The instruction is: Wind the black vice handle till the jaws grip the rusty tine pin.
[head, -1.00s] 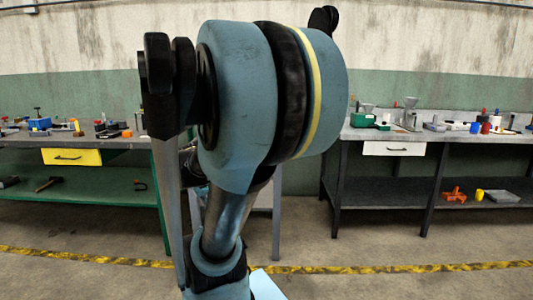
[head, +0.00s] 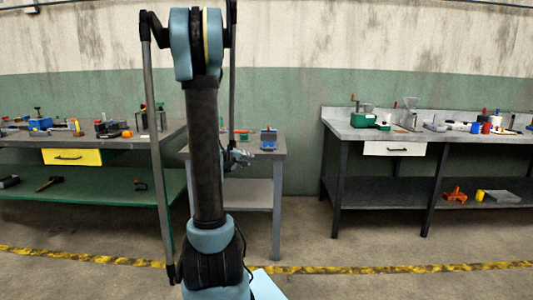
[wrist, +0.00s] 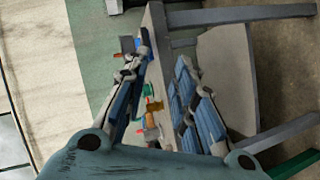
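My gripper (head: 238,159) is at the small grey table in the middle of the head view, partly behind my arm. In the wrist view its two blue-padded fingers (wrist: 158,78) are spread apart with nothing held between them. A small blue device (head: 268,139) stands on that table, right of my gripper and apart from it. A blue part (wrist: 143,48) also shows near the table edge in the wrist view. Another blue device (head: 39,122) with a black top is on the left bench. I cannot tell which is the vice. The black handle, jaws and rusty tine pin cannot be made out.
The small grey table (head: 262,155) holds green and red items. The left green bench (head: 90,180) has tools and a yellow drawer (head: 72,156). The right grey bench (head: 430,136) carries several items and a white drawer (head: 394,148). Floor between the tables is open.

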